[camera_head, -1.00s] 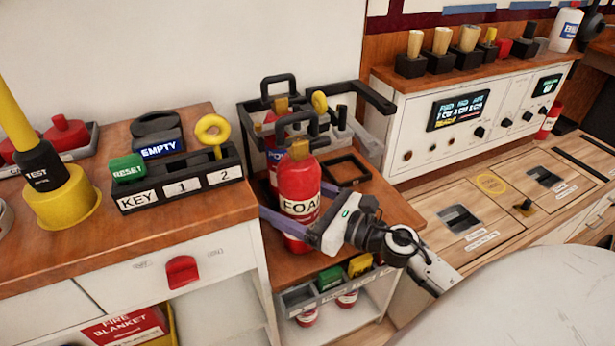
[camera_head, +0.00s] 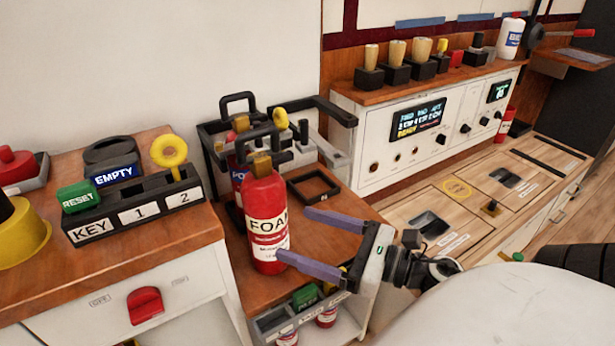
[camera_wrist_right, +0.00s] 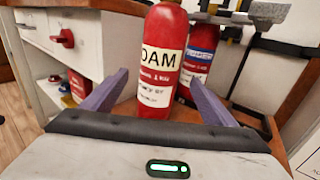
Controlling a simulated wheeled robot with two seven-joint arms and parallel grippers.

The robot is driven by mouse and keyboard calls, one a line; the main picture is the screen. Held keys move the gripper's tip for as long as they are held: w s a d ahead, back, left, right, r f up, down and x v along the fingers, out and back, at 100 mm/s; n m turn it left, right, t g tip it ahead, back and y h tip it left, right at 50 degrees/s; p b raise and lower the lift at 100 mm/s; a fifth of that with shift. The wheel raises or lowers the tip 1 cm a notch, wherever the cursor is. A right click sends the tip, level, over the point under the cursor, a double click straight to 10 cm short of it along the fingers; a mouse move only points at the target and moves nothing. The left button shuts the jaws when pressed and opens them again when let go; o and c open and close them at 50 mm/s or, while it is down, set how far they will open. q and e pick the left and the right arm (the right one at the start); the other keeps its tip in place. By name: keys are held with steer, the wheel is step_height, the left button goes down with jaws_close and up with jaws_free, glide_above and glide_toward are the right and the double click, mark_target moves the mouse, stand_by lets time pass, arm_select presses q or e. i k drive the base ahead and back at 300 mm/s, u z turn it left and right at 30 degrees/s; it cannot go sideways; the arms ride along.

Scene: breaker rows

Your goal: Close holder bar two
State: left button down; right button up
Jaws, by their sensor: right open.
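The holder with black bars stands at the back of the small wooden shelf; one bar (camera_head: 328,108) juts out to the right, away from the wall. I cannot read any bar numbers. A second extinguisher (camera_head: 238,178) with a blue label stands in the holder, partly hidden. The red FOAM extinguisher (camera_head: 265,205) stands upright on the shelf in front of it. My right gripper (camera_head: 291,234) is open and empty, just right of the FOAM extinguisher, fingers pointing at it. In the right wrist view the FOAM extinguisher (camera_wrist_right: 160,60) shows beyond and between the fingertips. My left gripper is not in view.
An empty black square frame (camera_head: 314,187) lies on the shelf right of the FOAM extinguisher. The KEY 1 2 rack (camera_head: 135,205) with a yellow ring key is on the left cabinet. A control console (camera_head: 430,125) stands at the right.

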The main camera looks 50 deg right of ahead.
mark_target(310, 141)
steer(key=z, duration=1.4)
